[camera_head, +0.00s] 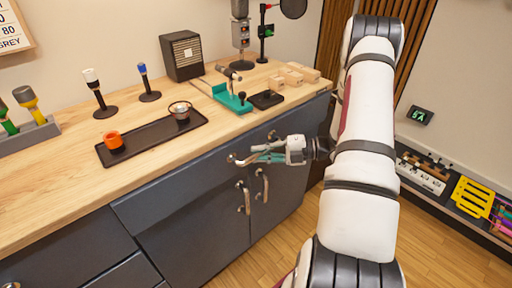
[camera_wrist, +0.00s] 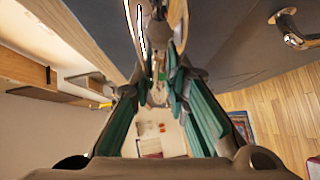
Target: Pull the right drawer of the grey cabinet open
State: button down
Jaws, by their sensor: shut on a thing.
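The grey cabinet (camera_head: 190,225) stands under the wooden counter. Its right drawer (camera_head: 305,122) is at the top right of the front, above two doors, and looks flush with the front, though my arm and gripper cover part of it. My gripper (camera_head: 262,156) is at the drawer front, shut on the metal drawer handle (camera_head: 233,158). In the wrist view, the handle (camera_wrist: 176,18) passes between the green-padded fingers of my gripper (camera_wrist: 158,88). The exact contact is partly hidden by the fingers.
Two upright door handles (camera_head: 244,198) sit just below my gripper. The counter (camera_head: 60,187) holds a black tray (camera_head: 150,140), a teal tool (camera_head: 230,98) and small boxes. A low shelf with a yellow rack (camera_head: 473,197) stands at the right. Wooden floor (camera_head: 268,262) in front is clear.

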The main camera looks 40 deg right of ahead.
jog(key=s+d+p, duration=0.1)
jog(key=s+p, duration=0.5)
jog(key=s, duration=2.2)
jog(key=shift+s, duration=0.3)
jog(key=c, duration=1.5)
grip_release()
jog(key=shift+c, duration=0.2)
jog(key=v, duration=1.2)
jog(key=shift+r, duration=0.1)
